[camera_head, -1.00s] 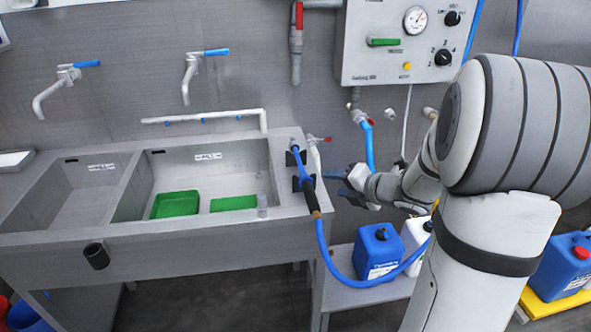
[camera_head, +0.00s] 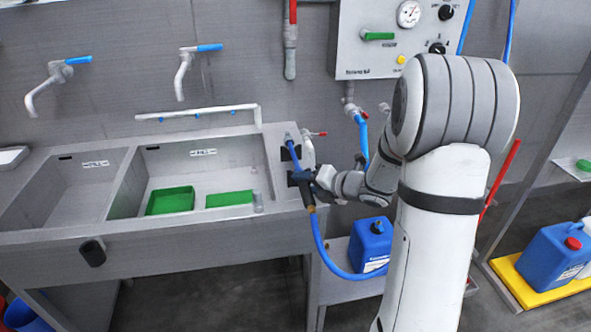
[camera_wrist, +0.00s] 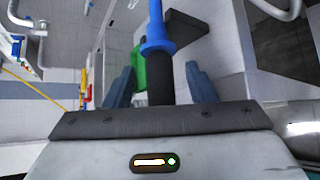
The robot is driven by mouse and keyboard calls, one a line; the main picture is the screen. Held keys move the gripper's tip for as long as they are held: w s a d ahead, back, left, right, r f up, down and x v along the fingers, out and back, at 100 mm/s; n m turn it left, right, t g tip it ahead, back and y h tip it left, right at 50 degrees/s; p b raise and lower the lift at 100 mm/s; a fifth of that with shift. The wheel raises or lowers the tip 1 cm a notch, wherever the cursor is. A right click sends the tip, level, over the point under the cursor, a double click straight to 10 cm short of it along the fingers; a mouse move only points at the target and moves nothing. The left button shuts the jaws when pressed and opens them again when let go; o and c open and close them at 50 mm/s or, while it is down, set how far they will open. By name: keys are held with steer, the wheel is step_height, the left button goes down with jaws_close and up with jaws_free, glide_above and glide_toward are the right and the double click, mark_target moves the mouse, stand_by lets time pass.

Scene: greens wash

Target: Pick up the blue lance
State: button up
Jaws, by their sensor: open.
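The blue lance (camera_head: 297,160) rests along the right rim of the sink, held against black brackets, with a dark grip at its lower end. Its blue hose (camera_head: 318,240) hangs down from it and curves right. My gripper (camera_head: 308,178) is at the lance from the right. In the wrist view, the blue fingers of my gripper (camera_wrist: 160,80) stand apart, one on each side of the lance's dark grip (camera_wrist: 160,92). The blue part of the lance (camera_wrist: 157,35) runs up beyond them. A gap shows on each side of the grip.
The sink (camera_head: 190,228) has two basins; green trays (camera_head: 170,201) lie in the right one. A blue canister (camera_head: 371,245) stands on a low shelf beside the sink. Wall taps (camera_head: 183,75), a rail (camera_head: 197,114) and a control box (camera_head: 372,60) are behind.

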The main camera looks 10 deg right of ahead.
steer(key=shift+c, duration=0.3)
steer(key=c, duration=0.7)
steer(key=shift+r, duration=0.1)
step_height(320, 180, up, 15)
steer(key=p, duration=0.5)
steer(key=shift+o, duration=0.2)
steer(key=shift+c, duration=0.4)
